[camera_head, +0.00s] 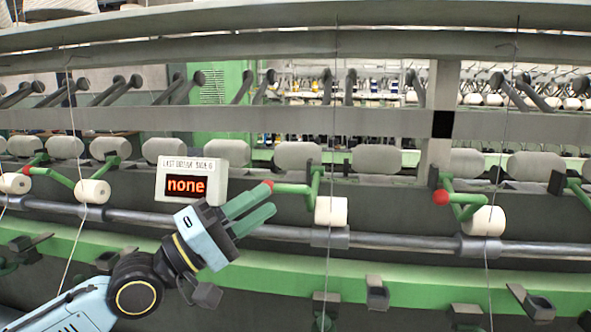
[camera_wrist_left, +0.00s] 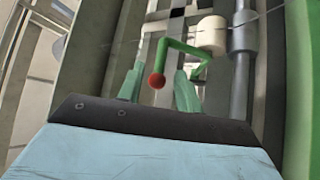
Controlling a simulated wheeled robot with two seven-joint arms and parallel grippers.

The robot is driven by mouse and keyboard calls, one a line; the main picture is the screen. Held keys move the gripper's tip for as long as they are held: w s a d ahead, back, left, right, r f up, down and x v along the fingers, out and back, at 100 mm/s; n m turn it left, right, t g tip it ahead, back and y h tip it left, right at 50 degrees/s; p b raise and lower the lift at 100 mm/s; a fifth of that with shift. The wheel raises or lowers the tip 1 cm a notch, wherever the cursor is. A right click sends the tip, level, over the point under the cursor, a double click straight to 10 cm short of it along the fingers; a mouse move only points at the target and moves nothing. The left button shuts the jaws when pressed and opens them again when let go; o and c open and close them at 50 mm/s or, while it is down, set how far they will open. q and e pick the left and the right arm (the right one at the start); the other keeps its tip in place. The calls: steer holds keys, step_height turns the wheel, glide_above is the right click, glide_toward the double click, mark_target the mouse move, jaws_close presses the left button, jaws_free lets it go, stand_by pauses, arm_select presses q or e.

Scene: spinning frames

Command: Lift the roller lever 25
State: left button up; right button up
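A green roller lever with a red ball end (camera_head: 268,184) reaches left from a white roller (camera_head: 331,210) in the head view. No number shows on it, so I cannot tell whether it is 25. My left gripper (camera_head: 266,200) is open, with its two green fingers pointing at the ball from the lower left. In the left wrist view, the red ball (camera_wrist_left: 156,82) shows between the spread fingers of the left gripper (camera_wrist_left: 159,72); the fingers do not close on it. The right gripper is out of view.
A display box (camera_head: 186,187) reading "none" stands just left of the fingers. A grey bar (camera_head: 390,241) runs below the levers, above a green rail (camera_head: 430,282). Another red-ended lever (camera_head: 462,198) is to the right. Thin threads hang across the frame.

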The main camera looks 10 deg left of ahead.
mark_target(291, 186)
arm_select(q)
steer(key=p+x, duration=0.2)
steer(key=x, duration=0.5)
steer(key=shift+d+p, duration=0.2)
steer(key=shift+p, duration=0.15)
steer(key=shift+w, duration=0.15)
jaws_close()
